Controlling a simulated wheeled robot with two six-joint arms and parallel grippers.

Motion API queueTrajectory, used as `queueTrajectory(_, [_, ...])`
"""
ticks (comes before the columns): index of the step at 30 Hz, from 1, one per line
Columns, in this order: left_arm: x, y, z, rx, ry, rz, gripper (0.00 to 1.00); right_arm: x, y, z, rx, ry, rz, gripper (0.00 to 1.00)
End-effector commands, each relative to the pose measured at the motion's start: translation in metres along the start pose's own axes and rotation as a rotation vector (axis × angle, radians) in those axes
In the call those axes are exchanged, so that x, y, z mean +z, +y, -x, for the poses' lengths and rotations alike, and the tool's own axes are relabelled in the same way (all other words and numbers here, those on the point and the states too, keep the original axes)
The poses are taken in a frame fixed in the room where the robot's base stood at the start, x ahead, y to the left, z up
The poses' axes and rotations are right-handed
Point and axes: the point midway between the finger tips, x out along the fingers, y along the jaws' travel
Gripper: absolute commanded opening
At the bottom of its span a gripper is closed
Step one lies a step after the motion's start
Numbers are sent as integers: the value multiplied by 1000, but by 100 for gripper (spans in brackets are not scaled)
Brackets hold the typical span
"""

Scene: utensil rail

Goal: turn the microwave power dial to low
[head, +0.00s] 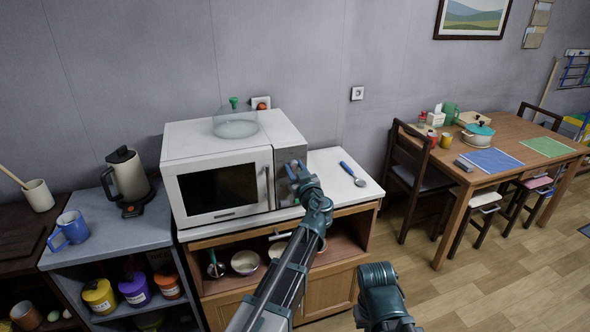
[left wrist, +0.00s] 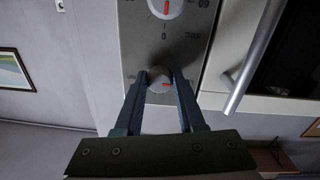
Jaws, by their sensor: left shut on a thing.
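The white microwave (head: 222,172) stands on the counter, with a grey control panel (head: 290,156) right of its door. In the left wrist view, which is upside down, one round dial (left wrist: 160,82) with a red mark sits between the fingers of my left gripper (left wrist: 160,78), which is shut on it. A second dial (left wrist: 166,7) with a red pointer shows at the top edge, with printed marks around it. In the head view my left gripper (head: 298,170) is at the panel and hides the dials. I cannot read which setting the held dial points to.
The door handle (left wrist: 256,55) is close beside the panel. A glass cover (head: 235,124) stands on the microwave. A blue-handled utensil (head: 352,174) lies on the counter to the right. A kettle (head: 127,178) stands at left. My right arm shows only in part, low.

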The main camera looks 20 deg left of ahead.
Motion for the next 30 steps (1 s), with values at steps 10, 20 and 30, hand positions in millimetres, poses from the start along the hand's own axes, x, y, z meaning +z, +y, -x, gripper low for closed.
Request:
queueTrajectory(10, [1, -1, 2, 0, 0, 101, 0, 0, 0, -1, 0, 0, 0, 0])
queueTrajectory(20, [1, 0, 2, 0, 0, 112, 0, 0, 0, -1, 0, 0, 0, 0])
queueTrajectory(30, [1, 0, 1, 1, 2, 109, 69, 0, 0, -1, 0, 0, 0, 0])
